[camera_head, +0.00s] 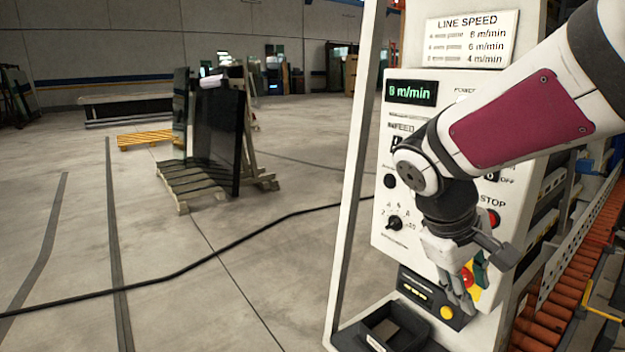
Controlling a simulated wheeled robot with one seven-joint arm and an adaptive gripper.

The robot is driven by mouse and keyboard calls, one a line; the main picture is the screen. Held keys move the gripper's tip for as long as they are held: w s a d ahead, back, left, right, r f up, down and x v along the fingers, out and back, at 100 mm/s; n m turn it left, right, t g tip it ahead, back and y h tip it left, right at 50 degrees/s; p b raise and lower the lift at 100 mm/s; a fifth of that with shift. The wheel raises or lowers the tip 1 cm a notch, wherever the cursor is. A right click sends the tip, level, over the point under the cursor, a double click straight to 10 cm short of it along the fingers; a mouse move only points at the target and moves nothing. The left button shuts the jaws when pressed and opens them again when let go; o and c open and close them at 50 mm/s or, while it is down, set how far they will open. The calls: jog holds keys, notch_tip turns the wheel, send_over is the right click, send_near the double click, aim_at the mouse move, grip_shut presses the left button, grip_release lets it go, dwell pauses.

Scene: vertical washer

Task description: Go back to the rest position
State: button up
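My arm reaches in from the upper right across the white control panel (385,222) of the machine. My gripper (463,302) points down in front of the panel's lower right part. Its fingers are small and partly overlap each other, so their opening cannot be judged. No held object can be made out. A red emergency button on a yellow plate (473,293) is partly hidden behind my gripper. A red stop button (493,218) shows right of my wrist. The display (411,92) is lit with a green m/min reading. My arm hides the panel's middle.
An orange roller conveyor (560,300) runs at the right. Glass panes (215,135) stand on a pallet at left.

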jog(key=s+a+r+m+t+y, duration=0.2)
jog(key=s, duration=0.5)
jog(key=s+a+r+m+t+y, duration=0.2)
jog(key=s+a+m+y, duration=0.1)
jog(key=s, duration=0.4)
jog(key=shift+r, duration=0.15)
jog(key=shift+w, duration=0.1)
